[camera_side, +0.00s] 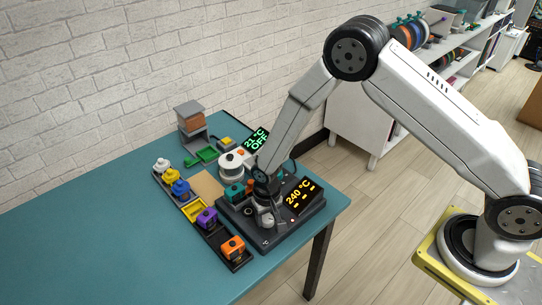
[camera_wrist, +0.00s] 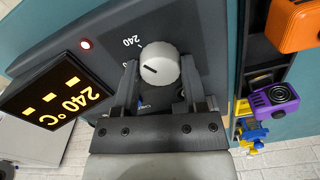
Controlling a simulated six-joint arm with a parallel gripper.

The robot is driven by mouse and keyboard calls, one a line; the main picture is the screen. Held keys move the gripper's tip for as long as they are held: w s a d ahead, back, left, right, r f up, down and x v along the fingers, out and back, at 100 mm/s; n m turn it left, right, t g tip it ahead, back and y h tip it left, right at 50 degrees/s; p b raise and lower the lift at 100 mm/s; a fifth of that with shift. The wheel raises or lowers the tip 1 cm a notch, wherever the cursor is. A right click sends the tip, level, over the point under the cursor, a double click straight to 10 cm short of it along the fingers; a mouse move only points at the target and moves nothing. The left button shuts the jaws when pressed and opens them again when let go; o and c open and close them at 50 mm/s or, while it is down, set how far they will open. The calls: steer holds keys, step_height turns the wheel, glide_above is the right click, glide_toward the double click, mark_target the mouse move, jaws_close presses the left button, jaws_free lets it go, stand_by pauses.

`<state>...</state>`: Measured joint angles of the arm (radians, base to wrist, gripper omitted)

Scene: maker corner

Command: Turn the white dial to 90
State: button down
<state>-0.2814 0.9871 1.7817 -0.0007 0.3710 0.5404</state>
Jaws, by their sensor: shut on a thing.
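The white dial (camera_wrist: 158,68) is a round pale knob with a dark pointer line, on the dark panel of a station (camera_side: 273,243). In the side view the dial (camera_side: 267,221) is partly hidden by my gripper (camera_side: 265,207). In the wrist view my gripper (camera_wrist: 160,78) has a finger on either side of the dial, shut on it. A printed 240 mark stands beside the dial; other marks are partly hidden by the fingers. The station's display (camera_wrist: 56,100) reads 240 °C in yellow, with short bars; it also shows in the side view (camera_side: 303,196).
A black tray with an orange block (camera_side: 233,248), a purple block (camera_side: 207,218) and other coloured parts lies left of the station. Behind are a green 21 °C OFF display (camera_side: 257,140) and a white round device (camera_side: 231,165). The teal table (camera_side: 90,230) is clear at left.

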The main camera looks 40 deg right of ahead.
steer(key=shift+n, duration=0.3)
steer(key=n, duration=0.9)
steer(key=shift+n, duration=0.3)
steer(key=n, duration=0.4)
steer(key=shift+n, duration=0.3)
steer(key=n, duration=0.5)
steer(key=shift+c, duration=0.7)
jaws_free()
